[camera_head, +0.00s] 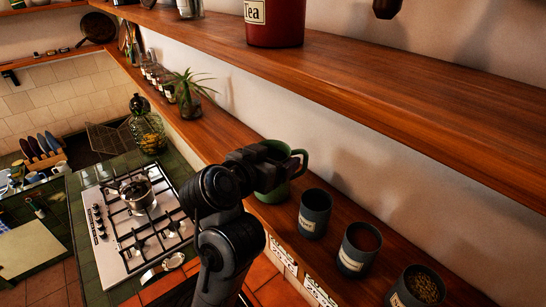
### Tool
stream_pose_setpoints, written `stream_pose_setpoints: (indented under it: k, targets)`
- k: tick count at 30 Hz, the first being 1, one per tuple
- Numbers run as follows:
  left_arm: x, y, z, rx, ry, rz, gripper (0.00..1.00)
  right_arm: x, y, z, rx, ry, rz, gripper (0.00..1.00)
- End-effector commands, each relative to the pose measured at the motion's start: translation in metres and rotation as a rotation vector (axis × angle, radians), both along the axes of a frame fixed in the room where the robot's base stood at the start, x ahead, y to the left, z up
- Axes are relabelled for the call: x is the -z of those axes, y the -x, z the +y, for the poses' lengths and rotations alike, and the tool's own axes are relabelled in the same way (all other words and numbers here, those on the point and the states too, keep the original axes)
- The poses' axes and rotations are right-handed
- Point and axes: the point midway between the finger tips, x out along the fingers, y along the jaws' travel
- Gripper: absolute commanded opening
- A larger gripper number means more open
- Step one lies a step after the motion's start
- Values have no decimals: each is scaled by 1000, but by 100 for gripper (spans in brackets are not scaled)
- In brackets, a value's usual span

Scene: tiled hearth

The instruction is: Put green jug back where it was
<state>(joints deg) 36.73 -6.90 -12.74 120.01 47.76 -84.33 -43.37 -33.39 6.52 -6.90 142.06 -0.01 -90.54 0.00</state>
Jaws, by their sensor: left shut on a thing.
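The green jug (292,158) is upright at the lower wooden shelf (222,135), left of the grey labelled pots. My left gripper (277,165) is shut on the jug from its left side and hides much of its front. The jug's rim and its handle on the right show. Its base seems at or just over the shelf top; I cannot tell whether it touches. My right gripper is not in the picture.
Grey pots (314,213) stand in a row right of the jug. A potted plant (187,92) stands further along the shelf. An upper shelf (400,90) with a red tea tin (275,22) overhangs. A gas hob (135,215) with a pot lies below left.

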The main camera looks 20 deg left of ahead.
Motion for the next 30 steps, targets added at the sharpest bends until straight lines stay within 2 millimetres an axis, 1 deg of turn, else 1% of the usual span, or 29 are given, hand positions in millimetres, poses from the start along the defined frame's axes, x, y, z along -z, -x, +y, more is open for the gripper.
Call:
stream_pose_setpoints:
  k: [8, 14, 15, 17, 18, 24, 28, 30]
  targets:
    - [-1, 0, 0, -1, -2, -5, 15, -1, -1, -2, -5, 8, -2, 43]
    - [5, 0, 0, 0, -1, -5, 15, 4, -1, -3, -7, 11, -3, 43]
    - [4, 0, 0, -1, -1, -1, 89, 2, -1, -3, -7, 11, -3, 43]
    - [4, 0, 0, -1, -1, -1, 98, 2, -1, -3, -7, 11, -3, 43]
    - [4, 0, 0, -1, -1, -1, 100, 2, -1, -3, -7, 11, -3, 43]
    - [4, 0, 0, -1, -1, -1, 100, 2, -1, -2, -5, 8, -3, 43]
    - [-2, 0, 0, -1, -1, -1, 100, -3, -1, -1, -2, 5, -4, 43]
    - [-2, 1, -4, 7, -2, -1, 100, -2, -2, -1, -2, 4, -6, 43]
